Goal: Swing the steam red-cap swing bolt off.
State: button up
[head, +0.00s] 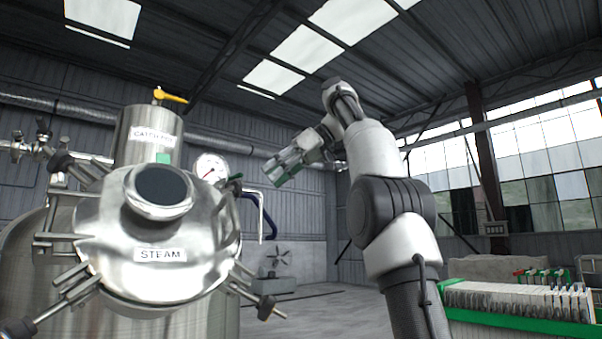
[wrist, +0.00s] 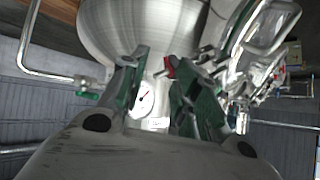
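The tank's steel lid (head: 110,235), labelled STEAM, has a dark round sight glass and several swing bolts with dark knobs around its rim, such as one at the lower right (head: 266,306). I cannot make out a red cap in the head view. In the wrist view a small red cap (wrist: 169,67) on a short metal rod shows close to the right finger's tip. My gripper (head: 288,168) is in the air to the right of the lid. Its green fingers (wrist: 158,72) are apart with nothing visible gripped; contact with the cap cannot be told.
A cylinder labelled CATCH POT (head: 150,138) with a yellow handle (head: 170,96) stands behind the lid. A pressure gauge (head: 211,169) and a bent pipe (head: 261,210) are between lid and gripper. A green crate of white items (head: 515,320) is at the lower right.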

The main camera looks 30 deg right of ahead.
jog(key=s+d, duration=0.3)
jog(key=d, duration=0.2)
jog(key=shift+s+d, duration=0.25)
jog(key=shift+s, duration=0.05)
